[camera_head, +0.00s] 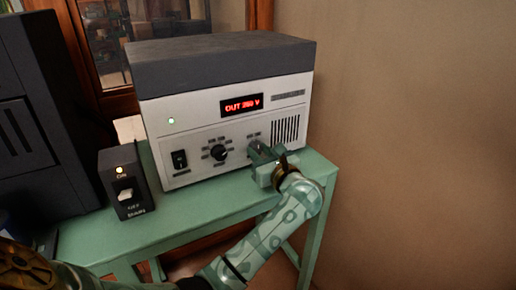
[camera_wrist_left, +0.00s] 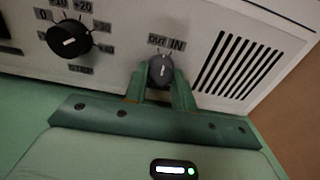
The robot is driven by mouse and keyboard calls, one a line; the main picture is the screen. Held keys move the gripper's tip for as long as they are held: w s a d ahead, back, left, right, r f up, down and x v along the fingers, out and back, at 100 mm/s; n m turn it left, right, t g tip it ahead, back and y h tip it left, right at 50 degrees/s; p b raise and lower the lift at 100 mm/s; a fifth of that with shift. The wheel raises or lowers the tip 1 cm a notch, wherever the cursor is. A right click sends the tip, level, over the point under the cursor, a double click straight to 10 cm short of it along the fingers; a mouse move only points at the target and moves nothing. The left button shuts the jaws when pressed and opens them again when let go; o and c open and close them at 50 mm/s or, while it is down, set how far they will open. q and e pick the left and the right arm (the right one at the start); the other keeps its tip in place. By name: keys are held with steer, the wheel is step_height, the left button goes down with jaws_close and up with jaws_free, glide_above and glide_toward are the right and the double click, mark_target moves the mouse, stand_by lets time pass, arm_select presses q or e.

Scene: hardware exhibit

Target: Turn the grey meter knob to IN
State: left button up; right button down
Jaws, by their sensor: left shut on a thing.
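The grey meter knob (camera_wrist_left: 161,70) sits on the front panel of a white box with a dark lid (camera_head: 220,105). Labels OUT and IN are printed above the knob in the left wrist view. The red display (camera_head: 242,105) reads OUT and a blurred number with V. My left gripper (camera_head: 264,160) is at the panel's lower right, its fingers on both sides of the knob and shut on it; it also shows in the left wrist view (camera_wrist_left: 160,90). In the head view the gripper hides the knob. My right gripper is not in view.
A larger black knob (camera_wrist_left: 69,39) with number labels is left of the meter knob. A black rocker switch (camera_head: 179,160) and a small switch box (camera_head: 126,185) stand further left. A dark cabinet (camera_head: 35,120) stands at far left.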

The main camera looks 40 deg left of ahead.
arm_select(q)
steer(key=shift+r+m+p, duration=0.15)
steer(key=shift+m+p, duration=0.35)
steer(key=shift+m, duration=0.3)
steer(key=shift+m+p, duration=0.45)
steer(key=shift+m, duration=0.15)
steer(key=shift+m+p, duration=0.45)
steer(key=shift+m, duration=0.25)
steer(key=shift+f, duration=0.2)
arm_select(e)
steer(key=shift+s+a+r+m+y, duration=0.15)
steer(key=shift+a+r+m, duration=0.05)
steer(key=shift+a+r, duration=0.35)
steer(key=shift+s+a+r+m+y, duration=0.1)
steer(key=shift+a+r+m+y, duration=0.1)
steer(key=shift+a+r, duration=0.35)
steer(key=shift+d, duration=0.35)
arm_select(q)
steer(key=o, duration=1)
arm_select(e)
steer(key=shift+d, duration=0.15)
arm_select(q)
steer(key=shift+d, duration=0.15)
